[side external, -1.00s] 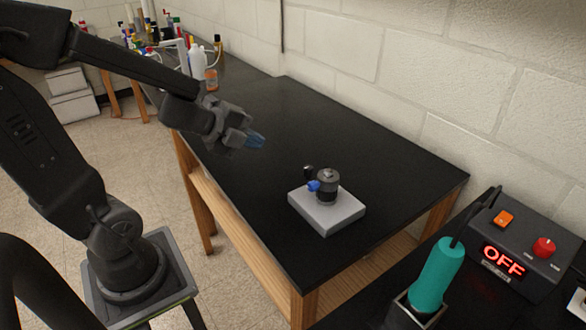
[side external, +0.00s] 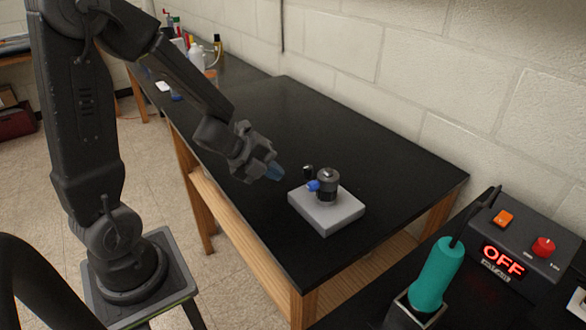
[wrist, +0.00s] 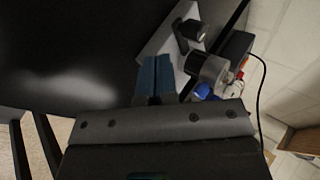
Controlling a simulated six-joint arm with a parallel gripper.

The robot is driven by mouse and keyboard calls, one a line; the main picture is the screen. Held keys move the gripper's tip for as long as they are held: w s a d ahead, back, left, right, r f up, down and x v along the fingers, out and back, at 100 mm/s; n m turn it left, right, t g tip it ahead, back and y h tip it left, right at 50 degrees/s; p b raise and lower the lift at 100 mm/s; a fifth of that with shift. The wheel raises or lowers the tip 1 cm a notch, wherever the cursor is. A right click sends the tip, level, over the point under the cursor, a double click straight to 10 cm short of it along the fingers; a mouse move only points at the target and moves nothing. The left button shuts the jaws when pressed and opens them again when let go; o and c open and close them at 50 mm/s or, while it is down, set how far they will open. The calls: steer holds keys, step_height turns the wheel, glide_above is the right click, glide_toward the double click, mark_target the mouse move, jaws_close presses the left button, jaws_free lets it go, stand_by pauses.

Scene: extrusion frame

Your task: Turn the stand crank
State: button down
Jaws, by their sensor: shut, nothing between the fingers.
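The stand (side external: 327,205) is a light grey square block on the black table, with a dark round cylinder (side external: 328,185) upright on it. A blue piece (side external: 313,186) and a small black knob (side external: 308,172) stick out from the cylinder on its left side; I take these for the crank. My gripper (side external: 274,172), with blue fingertips, is shut and empty just left of the knob, apart from the stand. In the wrist view the shut blue fingers (wrist: 155,78) point toward the grey stand (wrist: 160,42), the black knob (wrist: 190,30) and the cylinder's round top (wrist: 212,72).
A power unit (side external: 520,252) reading OFF stands at the right, with a teal-handled tool (side external: 437,272) in a holder beside it. Bottles (side external: 197,57) stand at the far end of the table (side external: 270,115). The table between is clear, with a block wall behind.

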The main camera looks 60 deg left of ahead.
steer(key=shift+w+d+f, duration=0.1)
steer(key=shift+w+d, duration=0.15)
steer(key=shift+w, duration=0.45)
steer(key=shift+w+d+f, duration=0.1)
steer(key=shift+w+d, duration=0.15)
steer(key=shift+w, duration=0.45)
steer(key=shift+w+d+f, duration=0.1)
steer(key=shift+w+d, duration=0.15)
steer(key=shift+w, duration=0.45)
steer(key=shift+w+a+r, duration=0.1)
steer(key=shift+w, duration=0.1)
